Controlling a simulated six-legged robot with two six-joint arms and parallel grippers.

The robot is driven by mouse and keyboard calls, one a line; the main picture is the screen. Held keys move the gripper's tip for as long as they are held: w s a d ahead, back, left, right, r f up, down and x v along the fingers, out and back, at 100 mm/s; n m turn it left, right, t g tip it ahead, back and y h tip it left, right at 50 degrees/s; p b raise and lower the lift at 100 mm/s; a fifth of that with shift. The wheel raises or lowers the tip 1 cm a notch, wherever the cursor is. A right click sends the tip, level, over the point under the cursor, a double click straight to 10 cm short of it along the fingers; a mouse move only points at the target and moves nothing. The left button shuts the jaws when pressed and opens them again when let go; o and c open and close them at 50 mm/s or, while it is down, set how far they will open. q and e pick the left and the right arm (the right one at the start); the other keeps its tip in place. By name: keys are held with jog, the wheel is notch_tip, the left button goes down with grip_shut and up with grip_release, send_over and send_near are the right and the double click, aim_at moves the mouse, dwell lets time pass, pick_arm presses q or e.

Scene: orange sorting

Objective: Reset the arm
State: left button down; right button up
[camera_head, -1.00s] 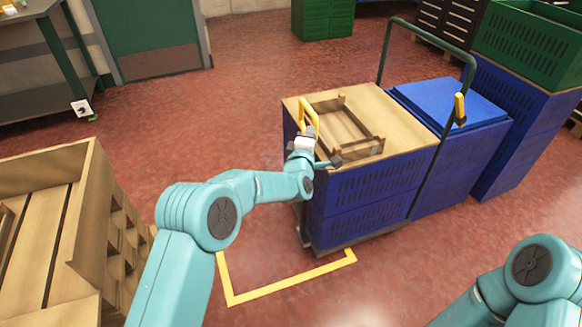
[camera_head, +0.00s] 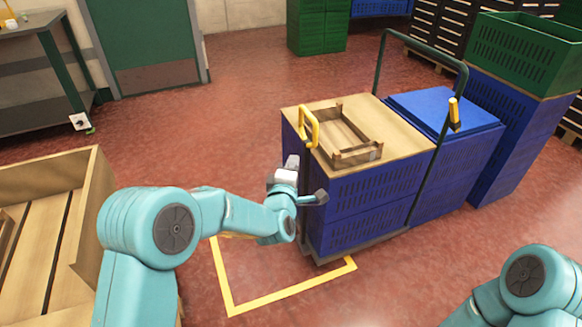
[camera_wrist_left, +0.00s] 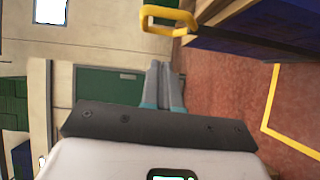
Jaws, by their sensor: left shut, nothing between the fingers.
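My left arm comes in from the left in the head view, with its left gripper (camera_head: 305,180) in front of the near left corner of the cart. In the left wrist view the two fingers of the left gripper (camera_wrist_left: 163,85) lie together, with nothing between them. The gripper is apart from the small wooden crate (camera_head: 373,155), which rests on the cart's wooden top. My right arm shows only in part at the lower right of the head view; its gripper is outside the picture.
A cart of blue crates (camera_head: 365,190) has a yellow handle (camera_head: 309,126) close to my left gripper; the handle also shows in the wrist view (camera_wrist_left: 167,22). A large wooden bin (camera_head: 95,200) stands at left. Yellow floor tape (camera_head: 290,291) borders clear red floor.

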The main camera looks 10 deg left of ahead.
pick_arm(q)
jog(key=shift+s, duration=0.3)
jog(key=shift+a, duration=0.15)
